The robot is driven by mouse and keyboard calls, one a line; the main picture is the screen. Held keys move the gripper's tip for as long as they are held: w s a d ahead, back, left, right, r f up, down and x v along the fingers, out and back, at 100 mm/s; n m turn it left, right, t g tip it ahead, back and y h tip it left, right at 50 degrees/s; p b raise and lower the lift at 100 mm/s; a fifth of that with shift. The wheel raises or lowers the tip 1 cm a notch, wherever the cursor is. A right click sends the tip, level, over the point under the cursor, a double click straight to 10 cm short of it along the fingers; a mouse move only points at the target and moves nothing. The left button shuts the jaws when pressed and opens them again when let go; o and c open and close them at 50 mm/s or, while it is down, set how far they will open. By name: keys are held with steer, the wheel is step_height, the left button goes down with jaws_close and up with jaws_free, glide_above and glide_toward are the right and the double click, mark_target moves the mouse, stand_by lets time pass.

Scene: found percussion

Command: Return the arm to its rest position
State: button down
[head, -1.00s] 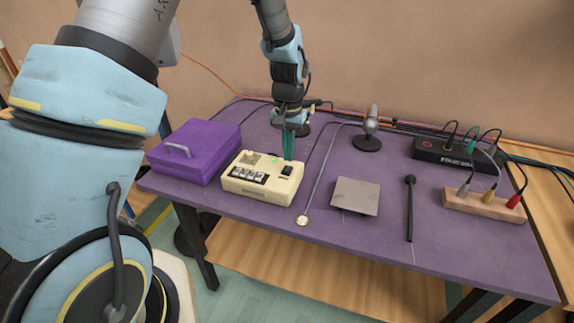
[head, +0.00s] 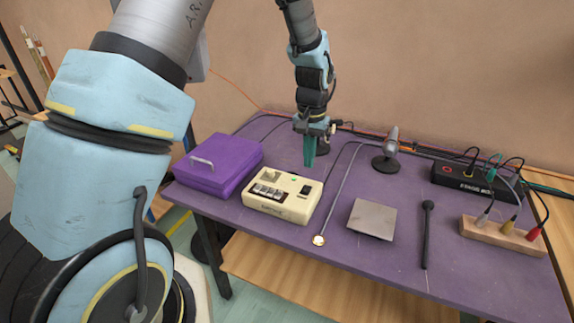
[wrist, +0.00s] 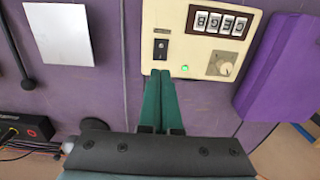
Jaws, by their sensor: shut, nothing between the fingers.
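My gripper (head: 309,152) has green fingers pressed together, pointing down above the purple table, just behind the cream box. Nothing is between the fingers. In the wrist view the shut fingers (wrist: 162,100) reach toward the edge of the cream box (wrist: 163,16), near its black switch (wrist: 161,45) and lit green lamp (wrist: 184,68). In the head view the cream box (head: 270,208) sits on the table with its lettered wheels (head: 268,191) facing up. My arm comes down from the top of the head view.
A purple lidded box (head: 215,172) stands left of the cream box. To the right are a thin rod with a round end (head: 319,240), a metal plate (head: 373,216), a black mallet (head: 427,220), a microphone (head: 390,148), a plug block (head: 500,234) and a black unit (head: 465,178).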

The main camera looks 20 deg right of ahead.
steer(key=w+a+r+n, duration=0.15)
steer(key=a+r, duration=0.25)
steer(key=a, duration=0.6)
steer(key=a+r+n, duration=0.3)
steer(key=a, duration=0.7)
steer(key=s+a+r+n+t, duration=0.1)
steer(key=s+a+r+n, duration=0.1)
steer(key=s+a, duration=0.5)
steer(key=a+n, duration=0.1)
steer(key=a, duration=0.4)
steer(key=shift+a+r+t+b, duration=0.25)
steer(key=shift+a+t+b, duration=0.05)
steer(key=shift+a, duration=0.1)
